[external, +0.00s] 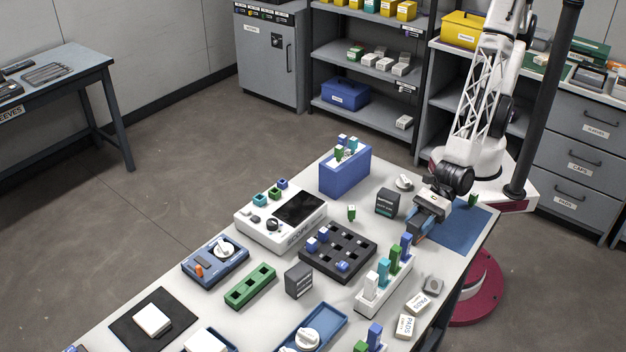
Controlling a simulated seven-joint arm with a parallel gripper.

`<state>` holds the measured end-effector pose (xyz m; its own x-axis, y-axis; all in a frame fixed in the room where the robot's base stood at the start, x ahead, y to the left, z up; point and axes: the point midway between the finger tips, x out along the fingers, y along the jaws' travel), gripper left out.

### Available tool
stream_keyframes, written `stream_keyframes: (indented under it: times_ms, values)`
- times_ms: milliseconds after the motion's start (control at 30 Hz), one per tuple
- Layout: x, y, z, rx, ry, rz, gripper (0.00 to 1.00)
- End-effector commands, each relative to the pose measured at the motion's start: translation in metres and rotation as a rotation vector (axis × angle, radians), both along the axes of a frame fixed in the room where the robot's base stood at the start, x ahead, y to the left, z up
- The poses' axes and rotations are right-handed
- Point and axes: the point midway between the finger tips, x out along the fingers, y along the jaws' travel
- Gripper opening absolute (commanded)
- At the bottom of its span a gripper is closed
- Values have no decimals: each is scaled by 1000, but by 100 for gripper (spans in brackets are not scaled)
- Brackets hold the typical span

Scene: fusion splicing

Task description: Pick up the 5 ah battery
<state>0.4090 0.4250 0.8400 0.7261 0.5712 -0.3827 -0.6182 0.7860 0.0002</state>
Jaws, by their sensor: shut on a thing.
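My gripper (413,236) is low over the right end of the white table, beside the blue mat. It is shut on a small dark blue-grey block (421,226), mostly hidden by the gripper; I cannot read any label on it. A dark box-shaped battery (387,203) with a greenish label stands upright just left of the gripper, apart from it. A second dark grey box-shaped battery (298,281) stands near the table's middle. The ratings on both are too small to read, so I cannot tell which is 5 Ah.
A white rack (371,303) with tall coloured pieces stands just in front of the gripper. A black socketed tray (318,262), a white splicer (258,229) and a blue box (345,180) are to the left. The blue mat (462,226) is mostly bare.

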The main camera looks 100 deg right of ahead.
Motion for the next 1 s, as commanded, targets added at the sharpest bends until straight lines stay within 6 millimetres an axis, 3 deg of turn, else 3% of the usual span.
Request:
stream_keyframes:
  times_ms: [467, 733, 1000]
  values:
    - [0, 0, 7, 1, -1, 0, 9]
    - [0, 0, 38, 4, -2, -1, 9]
    - [-25, -26, 40, 1, -1, 0, 9]
